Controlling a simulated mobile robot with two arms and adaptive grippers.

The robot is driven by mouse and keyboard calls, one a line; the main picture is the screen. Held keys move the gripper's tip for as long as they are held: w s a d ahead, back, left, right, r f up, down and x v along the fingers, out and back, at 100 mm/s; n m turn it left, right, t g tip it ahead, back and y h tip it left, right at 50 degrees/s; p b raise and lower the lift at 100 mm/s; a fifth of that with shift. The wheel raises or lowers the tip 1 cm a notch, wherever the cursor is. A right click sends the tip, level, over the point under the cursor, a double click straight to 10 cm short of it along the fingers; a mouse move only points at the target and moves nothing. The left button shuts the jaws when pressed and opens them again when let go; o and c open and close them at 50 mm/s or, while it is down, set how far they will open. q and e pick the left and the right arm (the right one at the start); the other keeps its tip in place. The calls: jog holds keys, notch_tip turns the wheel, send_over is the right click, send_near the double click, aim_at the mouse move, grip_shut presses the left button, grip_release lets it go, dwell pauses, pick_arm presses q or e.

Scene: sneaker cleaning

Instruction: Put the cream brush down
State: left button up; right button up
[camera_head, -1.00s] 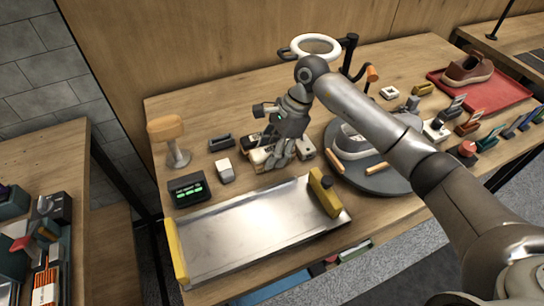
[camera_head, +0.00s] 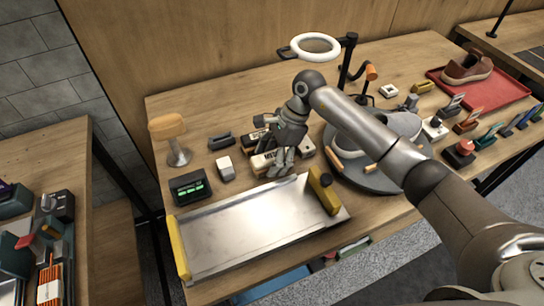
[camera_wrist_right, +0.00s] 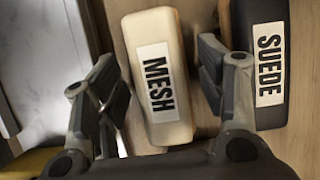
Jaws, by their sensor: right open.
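The cream brush (camera_wrist_right: 158,80), labelled MESH, lies on the wooden table in the right wrist view. My right gripper (camera_wrist_right: 162,68) is open, with one finger on each side of the brush and a gap showing beside it. In the head view the cream brush (camera_head: 262,162) lies just left of the right gripper (camera_head: 281,172), partly hidden by its fingers. A dark brush (camera_wrist_right: 268,65) labelled SUEDE lies to the right of the cream one in the wrist view. My left gripper is not in view.
A metal tray (camera_head: 240,230) with yellow ends lies in front. A dark turntable (camera_head: 375,178) with a light shoe stands to the right. A small display (camera_head: 190,187), a white block (camera_head: 225,168) and a stool-like stand (camera_head: 170,130) are on the left.

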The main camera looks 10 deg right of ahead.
jog(key=shift+r, duration=0.1)
jog(key=shift+d+r, duration=0.1)
jog(key=shift+r, duration=0.15)
jog(key=b+v, duration=0.2)
jog(key=v, duration=0.9)
jog(key=shift+r, duration=0.25)
jog(key=shift+w, duration=0.1)
